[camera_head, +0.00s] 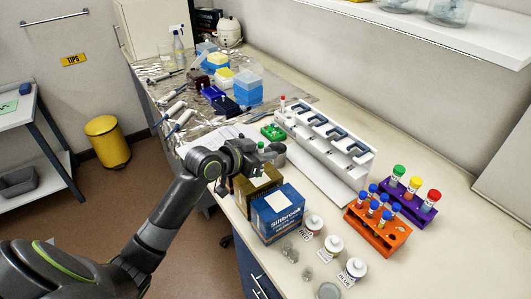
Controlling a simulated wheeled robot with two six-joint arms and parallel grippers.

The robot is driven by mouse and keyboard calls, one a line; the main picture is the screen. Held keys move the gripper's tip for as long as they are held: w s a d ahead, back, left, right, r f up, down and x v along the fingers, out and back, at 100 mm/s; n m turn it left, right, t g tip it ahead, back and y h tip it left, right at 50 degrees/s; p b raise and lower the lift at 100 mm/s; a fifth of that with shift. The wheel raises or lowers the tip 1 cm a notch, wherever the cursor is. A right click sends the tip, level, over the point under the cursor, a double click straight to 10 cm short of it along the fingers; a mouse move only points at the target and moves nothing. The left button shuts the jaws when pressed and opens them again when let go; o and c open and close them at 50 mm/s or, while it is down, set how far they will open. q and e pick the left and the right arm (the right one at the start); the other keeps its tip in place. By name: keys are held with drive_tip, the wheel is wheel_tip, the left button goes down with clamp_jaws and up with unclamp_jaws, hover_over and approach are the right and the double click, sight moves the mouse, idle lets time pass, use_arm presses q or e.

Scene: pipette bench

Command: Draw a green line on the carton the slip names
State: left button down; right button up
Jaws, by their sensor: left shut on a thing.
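My left gripper (264,158) is shut above the gold-brown carton (258,190). It holds what looks like a green marker (261,146); only a small green end shows, and the rest is hidden by the fingers. I cannot tell whether the marker touches the carton. A blue carton (278,214) with a white blank patch on top stands right in front of the gold-brown one, near the bench's front edge. White paper (222,132) lies on the bench behind my wrist; no writing on it is readable, and I cannot tell if it is the slip. My right gripper is out of view.
Several small labelled bottles (331,245) stand right of the blue carton. An orange tube rack (377,234), a purple rack (408,210) and a white pipette stand (325,150) are to the right. A green rack (272,132) stands behind the gripper. Foil with pipettes and tip boxes (245,88) lies farther back.

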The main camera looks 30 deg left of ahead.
use_arm(q)
drive_tip(key=shift+s+a+f+p, duration=0.1)
drive_tip(key=shift+s+a+p, duration=0.25)
drive_tip(key=shift+s+p, duration=0.2)
idle(1.2)
drive_tip(key=shift+r, duration=0.25)
idle(1.2)
wheel_tip(320, 180, up, 5)
drive_tip(key=p, duration=0.5)
